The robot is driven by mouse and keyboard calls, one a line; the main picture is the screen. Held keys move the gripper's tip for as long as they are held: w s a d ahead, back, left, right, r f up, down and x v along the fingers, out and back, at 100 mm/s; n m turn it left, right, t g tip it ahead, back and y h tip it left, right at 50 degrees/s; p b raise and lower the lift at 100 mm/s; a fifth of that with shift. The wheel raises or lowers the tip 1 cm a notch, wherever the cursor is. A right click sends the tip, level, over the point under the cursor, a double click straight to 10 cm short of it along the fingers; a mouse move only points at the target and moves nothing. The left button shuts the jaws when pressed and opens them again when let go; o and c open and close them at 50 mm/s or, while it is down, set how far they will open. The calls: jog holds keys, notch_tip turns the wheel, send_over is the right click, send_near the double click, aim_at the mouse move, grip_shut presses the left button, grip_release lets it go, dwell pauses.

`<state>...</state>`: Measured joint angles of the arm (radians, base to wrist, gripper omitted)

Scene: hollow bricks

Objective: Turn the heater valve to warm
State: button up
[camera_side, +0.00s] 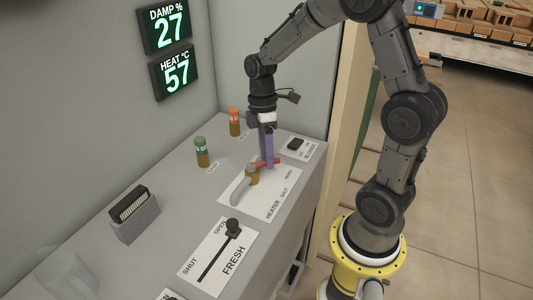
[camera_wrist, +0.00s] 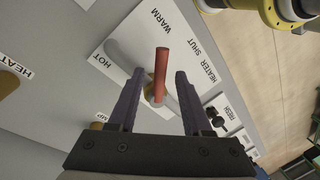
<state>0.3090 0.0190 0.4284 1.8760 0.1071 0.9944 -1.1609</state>
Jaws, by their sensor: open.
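The heater valve's red handle (camera_side: 265,163) sits on a brass body (camera_side: 252,176) with a grey pipe, on the white heater plate (camera_side: 262,203). In the wrist view the handle (camera_wrist: 161,72) points up the picture, toward the printed word WARM (camera_wrist: 160,20). HOT (camera_wrist: 105,60) is left of it and SHUT (camera_wrist: 193,46) right. My gripper (camera_wrist: 158,78) is open, its two purple fingers on either side of the handle with gaps visible. In the side view the gripper (camera_side: 268,160) is down at the handle and partly covers it.
Wall displays read damp 27 (camera_side: 168,25) and heat 57 (camera_side: 175,73). A FRESH slider (camera_side: 232,228) stands in front and a blower switch (camera_side: 296,145) behind right. Green-capped (camera_side: 201,152) and orange-capped (camera_side: 234,122) posts and a grey block (camera_side: 134,216) stand on the bench.

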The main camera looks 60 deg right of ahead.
jog(key=shift+r, duration=0.1)
notch_tip(320, 180, up, 13)
jog(key=w+d, duration=0.1)
jog(key=d, duration=0.1)
jog(key=shift+w+r, duration=0.15)
jog(key=shift+w, duration=0.25)
jog(key=shift+a, duration=0.1)
jog(key=s+a+r+t+h, duration=0.1)
jog(key=s+a+r+t, duration=0.2)
jog(key=s+a+r, duration=0.35)
jog(key=s+a+f+m+t, duration=0.2)
jog(key=s+f+m+t, duration=0.2)
jog(key=s+f+m, duration=0.3)
jog(key=shift+s+a+f+m+h, duration=0.2)
jog(key=shift+s+a+m+h, duration=0.1)
jog(key=shift+s+m, duration=0.55)
